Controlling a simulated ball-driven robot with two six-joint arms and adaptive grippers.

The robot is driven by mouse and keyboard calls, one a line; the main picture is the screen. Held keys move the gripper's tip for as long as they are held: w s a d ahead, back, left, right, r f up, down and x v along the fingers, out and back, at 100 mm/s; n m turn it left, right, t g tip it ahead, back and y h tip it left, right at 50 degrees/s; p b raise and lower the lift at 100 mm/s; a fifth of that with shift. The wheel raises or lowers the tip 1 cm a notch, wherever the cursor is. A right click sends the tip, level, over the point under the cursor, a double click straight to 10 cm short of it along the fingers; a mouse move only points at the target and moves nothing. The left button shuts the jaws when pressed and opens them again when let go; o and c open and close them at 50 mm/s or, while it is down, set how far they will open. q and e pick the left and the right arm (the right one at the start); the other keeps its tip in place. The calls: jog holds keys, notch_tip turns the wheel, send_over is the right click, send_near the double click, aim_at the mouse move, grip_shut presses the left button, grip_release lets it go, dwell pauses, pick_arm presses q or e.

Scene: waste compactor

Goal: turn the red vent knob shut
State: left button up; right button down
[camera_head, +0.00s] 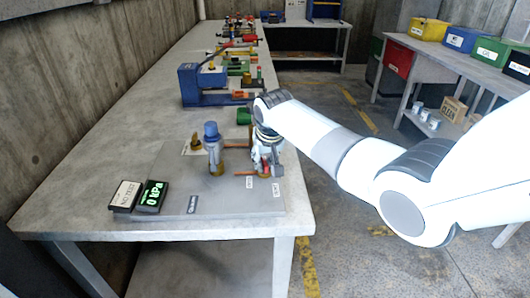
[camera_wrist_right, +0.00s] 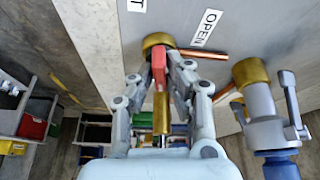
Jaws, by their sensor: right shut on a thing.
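The red vent knob (camera_wrist_right: 158,68) is a narrow red handle on a brass fitting (camera_wrist_right: 158,40) in the wrist view. My right gripper (camera_wrist_right: 160,70) is shut on the red knob, one finger on each side. In the head view my right gripper (camera_head: 267,162) is at the right part of the grey plate (camera_head: 180,211) and hides most of the knob. An OPEN label (camera_wrist_right: 207,28) lies beside the fitting, near a copper pipe (camera_wrist_right: 203,54). Another label (camera_wrist_right: 136,4) is cut off at the frame's top edge. My left gripper is not in view.
A blue-topped grey and brass fitting (camera_head: 212,148) stands left of my right gripper. A green-lit display (camera_head: 152,195) and a small sign (camera_head: 125,195) sit at the plate's left. A blue vise-like device (camera_head: 200,85) stands farther back on the bench (camera_head: 100,150).

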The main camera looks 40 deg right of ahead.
jog(key=shift+a+m+g+h+p, duration=0.1)
jog(key=shift+m+g+h+p, duration=0.3)
jog(key=shift+m, duration=0.7)
jog(key=shift+f, duration=0.1)
jog(key=c, duration=1.3)
grip_release()
jog(key=shift+c, duration=0.2)
jog(key=v, duration=1.2)
